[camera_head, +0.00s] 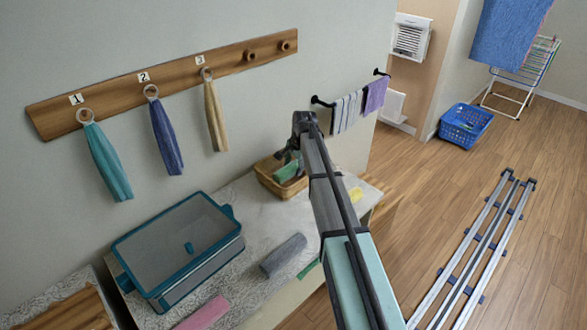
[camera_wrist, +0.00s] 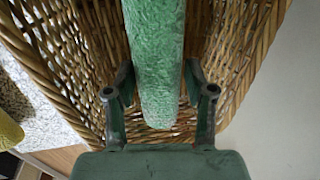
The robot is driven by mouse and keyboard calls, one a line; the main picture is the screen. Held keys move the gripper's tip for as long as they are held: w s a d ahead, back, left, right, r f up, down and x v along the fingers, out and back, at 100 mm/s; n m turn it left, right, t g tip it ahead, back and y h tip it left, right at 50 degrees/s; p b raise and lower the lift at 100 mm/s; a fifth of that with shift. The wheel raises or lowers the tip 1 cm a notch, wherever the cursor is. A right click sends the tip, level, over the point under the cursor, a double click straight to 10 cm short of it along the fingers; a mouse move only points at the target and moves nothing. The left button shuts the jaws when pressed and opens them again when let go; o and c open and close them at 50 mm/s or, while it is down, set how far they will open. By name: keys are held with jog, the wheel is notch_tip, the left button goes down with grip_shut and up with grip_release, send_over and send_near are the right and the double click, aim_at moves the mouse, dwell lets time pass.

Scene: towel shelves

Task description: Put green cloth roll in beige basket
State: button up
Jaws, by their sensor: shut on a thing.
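The green cloth roll (camera_head: 287,171) is held by my gripper (camera_head: 291,156) at the beige wicker basket (camera_head: 268,184) on the counter by the wall. In the wrist view the green roll (camera_wrist: 157,60) lies between the two fingers of my gripper (camera_wrist: 160,98), which is shut on it. The wicker walls of the basket (camera_wrist: 62,62) show on both sides and beyond the roll. The roll is within the basket's outline; I cannot tell whether it touches the bottom. My arm hides the right part of the basket in the head view.
A grey roll (camera_head: 284,255), a pink roll (camera_head: 203,313) and a yellow cloth (camera_head: 355,194) lie on the counter. Towels hang from a wooden peg rail (camera_head: 120,94) above. A blue basket (camera_head: 464,125) stands on the floor.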

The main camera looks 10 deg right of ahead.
jog(key=shift+x, duration=0.9)
jog(key=shift+s+d, duration=0.1)
jog(key=shift+s, duration=0.05)
jog(key=shift+f, duration=0.15)
jog(key=o, duration=1.2)
jog(key=shift+c, duration=0.2)
jog(key=b+v, duration=0.2)
jog(key=v, duration=1)
jog(key=shift+b, duration=0.35)
